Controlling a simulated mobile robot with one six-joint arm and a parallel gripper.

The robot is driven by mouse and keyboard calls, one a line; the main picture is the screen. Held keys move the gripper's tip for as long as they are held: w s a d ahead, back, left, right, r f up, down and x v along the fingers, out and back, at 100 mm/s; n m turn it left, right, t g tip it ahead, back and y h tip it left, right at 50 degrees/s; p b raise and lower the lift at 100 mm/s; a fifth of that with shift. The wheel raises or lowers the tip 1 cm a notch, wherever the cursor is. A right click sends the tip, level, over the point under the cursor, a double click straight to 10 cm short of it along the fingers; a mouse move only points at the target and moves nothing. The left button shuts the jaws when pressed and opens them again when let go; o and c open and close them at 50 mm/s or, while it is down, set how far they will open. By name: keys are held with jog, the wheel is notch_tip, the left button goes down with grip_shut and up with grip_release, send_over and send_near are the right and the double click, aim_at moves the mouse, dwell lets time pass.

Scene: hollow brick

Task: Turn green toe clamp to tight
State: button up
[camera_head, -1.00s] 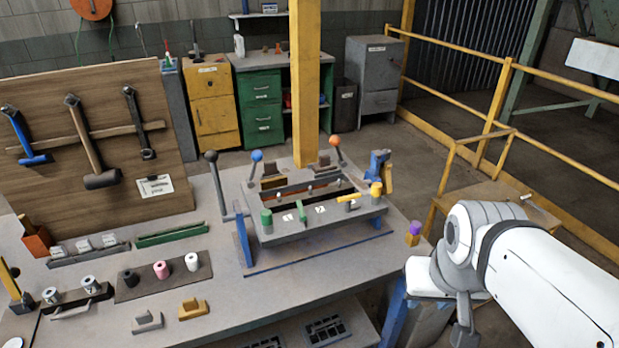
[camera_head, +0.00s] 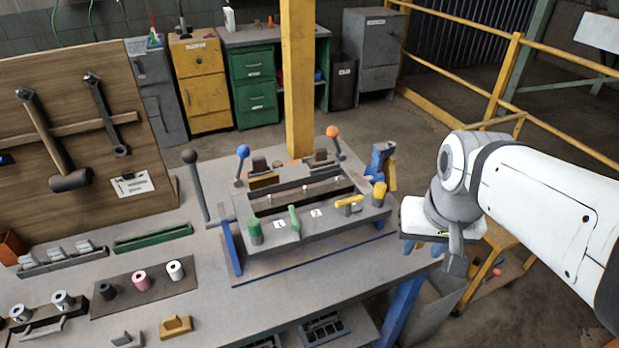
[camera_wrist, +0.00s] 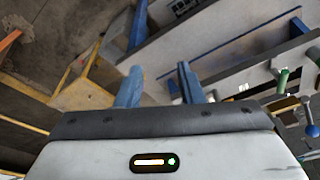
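The clamp fixture (camera_head: 320,233) stands on the workbench. A green lever (camera_head: 294,218) sits on its front face between two small number labels, beside a green knob (camera_head: 255,233) at the front left corner. I cannot tell which green part is the toe clamp itself. A green part (camera_wrist: 283,78) also shows at the right edge of the wrist view. My gripper (camera_wrist: 158,86) is open and empty, its two blue fingers apart. It is right of the fixture, beyond the bench's right end, touching nothing.
A yellow lever (camera_head: 348,203) and a yellow knob (camera_head: 379,194) are at the fixture's right end, nearest my arm. Tall levers with blue (camera_head: 243,151) and orange (camera_head: 332,132) balls rise behind. A blue clamp-like device (camera_head: 381,164) stands back right. Yellow railings (camera_head: 503,75) lie beyond.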

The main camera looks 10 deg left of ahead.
jog(key=w+a+n+g+b, duration=0.1)
jog(key=w+a, duration=0.7)
jog(key=a, duration=0.4)
jog(key=n+g+b, duration=0.1)
jog(key=g, duration=0.1)
send_over(294, 215)
jog(key=shift+d+f, duration=0.35)
jog(key=shift+f, duration=0.3)
jog(key=shift+a+f, duration=0.15)
jog(key=shift+a, duration=0.25)
jog(key=shift+f, duration=0.35)
notch_tip(294, 215, down, 7)
jog(key=shift+r, duration=0.1)
jog(key=shift+c, duration=0.2)
grip_shut()
